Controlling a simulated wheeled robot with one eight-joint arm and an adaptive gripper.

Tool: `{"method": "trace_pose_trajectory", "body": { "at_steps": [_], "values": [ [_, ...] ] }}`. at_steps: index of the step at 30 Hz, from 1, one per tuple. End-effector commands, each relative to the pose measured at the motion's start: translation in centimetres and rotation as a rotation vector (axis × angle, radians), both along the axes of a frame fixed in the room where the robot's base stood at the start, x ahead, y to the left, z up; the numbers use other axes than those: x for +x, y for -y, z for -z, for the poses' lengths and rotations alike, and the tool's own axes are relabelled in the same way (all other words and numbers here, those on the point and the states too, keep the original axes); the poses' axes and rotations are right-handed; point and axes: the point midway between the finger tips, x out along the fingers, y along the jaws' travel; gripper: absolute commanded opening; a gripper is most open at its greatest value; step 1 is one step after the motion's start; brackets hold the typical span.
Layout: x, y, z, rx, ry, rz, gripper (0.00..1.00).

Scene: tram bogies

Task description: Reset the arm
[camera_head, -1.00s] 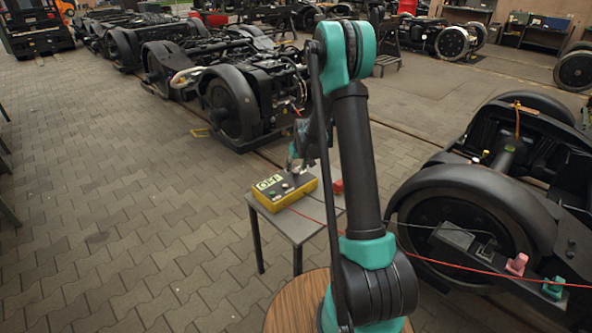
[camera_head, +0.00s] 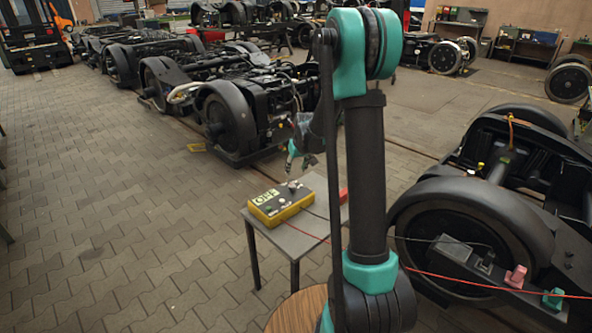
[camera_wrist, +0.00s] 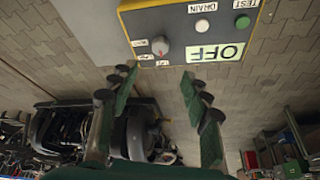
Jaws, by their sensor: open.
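My arm stands upright in front of the head camera and reaches forward over a small grey table (camera_head: 284,240). My gripper (camera_head: 305,160) is open and empty, above and a little behind the yellow-and-grey control box (camera_head: 281,205) on that table. In the wrist view the gripper's two fingers (camera_wrist: 157,88) are spread apart. The box (camera_wrist: 180,35) appears there beyond the fingertips, with an OFF label, a grey knob (camera_wrist: 160,46), a white button and a green button. The fingers do not appear to touch the box.
A large wheel bogie (camera_head: 480,215) stands close on the right, with a red cable and pink and green clips on it. A red item (camera_head: 343,194) lies by the table's right edge. More bogies (camera_head: 235,105) line the back. The paved floor at left is clear.

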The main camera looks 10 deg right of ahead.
Motion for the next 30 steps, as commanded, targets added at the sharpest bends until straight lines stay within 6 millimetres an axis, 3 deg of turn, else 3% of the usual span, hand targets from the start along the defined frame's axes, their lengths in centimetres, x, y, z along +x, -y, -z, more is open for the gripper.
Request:
{"method": "trace_pose_trajectory", "body": {
  "at_steps": [5, 10, 21, 30],
  "values": [
    [-0.3, 0.0, -0.1, -0.001, 0.0, 0.001, 0.48],
    [-3.6, 0.4, -1.5, 0.0, -0.003, 0.02, 0.48],
    [-17.7, 1.7, -4.4, 0.001, -0.012, 0.1, 0.48],
    [-29.2, 2.6, -3.2, 0.001, -0.02, 0.167, 0.48]
  ]
}}
